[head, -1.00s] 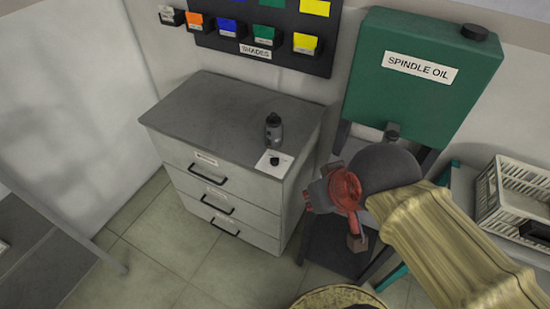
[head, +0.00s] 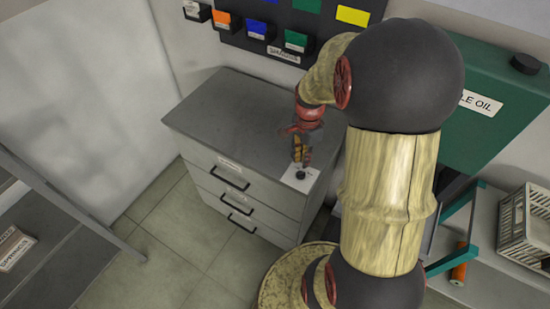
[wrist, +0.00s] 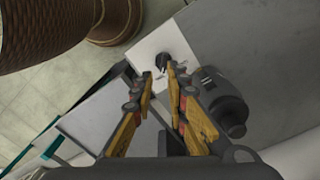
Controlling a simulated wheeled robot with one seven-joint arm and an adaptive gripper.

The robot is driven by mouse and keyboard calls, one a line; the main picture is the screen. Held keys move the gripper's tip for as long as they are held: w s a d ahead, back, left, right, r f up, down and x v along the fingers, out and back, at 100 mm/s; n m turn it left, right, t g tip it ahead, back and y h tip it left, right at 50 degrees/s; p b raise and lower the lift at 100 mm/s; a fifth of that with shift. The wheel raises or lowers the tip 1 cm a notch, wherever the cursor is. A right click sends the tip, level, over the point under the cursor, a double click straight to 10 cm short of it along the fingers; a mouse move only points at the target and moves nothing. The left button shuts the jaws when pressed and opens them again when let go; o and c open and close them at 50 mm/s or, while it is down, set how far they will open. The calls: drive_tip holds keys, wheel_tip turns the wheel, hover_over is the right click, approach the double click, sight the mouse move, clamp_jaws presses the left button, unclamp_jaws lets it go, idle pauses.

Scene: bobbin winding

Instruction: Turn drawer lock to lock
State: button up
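The drawer lock is a small black knob (head: 300,175) on a white plate (head: 311,180) at the front right corner of the cabinet top. The knob also shows in the wrist view (wrist: 163,61), just beyond the gap between my fingertips. My gripper (head: 301,163) points down close above the plate. In the wrist view my gripper (wrist: 161,72) is open, with its two yellow and black fingers apart and nothing between them. I cannot tell whether the tips touch the knob. The grey cabinet (head: 225,105) has three drawers, all looking shut.
A green spindle oil tank (head: 500,130) and a pale crate (head: 525,220) are at right. A shade rack (head: 280,25) hangs behind.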

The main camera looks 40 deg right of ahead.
sight(301, 172)
drive_tip(key=shift+w+r+m, duration=0.15)
drive_tip(key=shift+w+m, duration=0.25)
drive_tip(key=shift+m, duration=0.3)
drive_tip(key=shift+s+d+m, duration=0.15)
drive_tip(key=shift+s+m, duration=0.1)
drive_tip(key=shift+m, duration=0.35)
wheel_tip(301, 172, down, 8)
drive_tip(key=shift+w+r+b, duration=0.1)
drive_tip(key=shift+r+b, duration=0.05)
drive_tip(key=shift+b, duration=0.65)
clamp_jaws()
